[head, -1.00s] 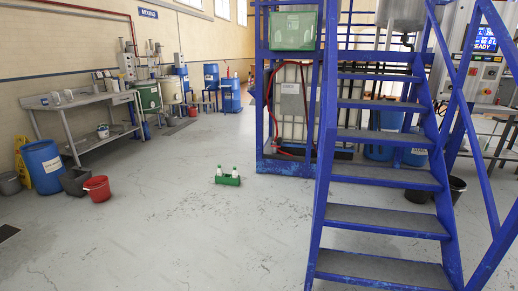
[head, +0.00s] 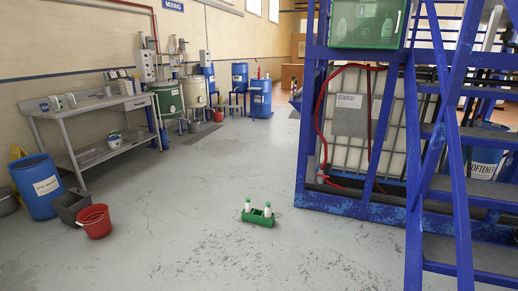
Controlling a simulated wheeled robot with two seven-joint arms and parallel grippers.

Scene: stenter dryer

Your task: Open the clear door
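A green box with a see-through front (head: 368,22) is mounted high on the blue steel frame, at the top edge of the head view. Pale bottle shapes show faintly behind the front. It looks shut, and its top is cut off by the picture edge. Neither of my grippers is in view.
Blue metal stairs (head: 466,200) stand at the right. A caged white tank (head: 395,130) sits inside the frame. A green carrier with white bottles (head: 257,216) is on the floor ahead. A red bucket (head: 95,221) and a steel bench (head: 90,112) are left.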

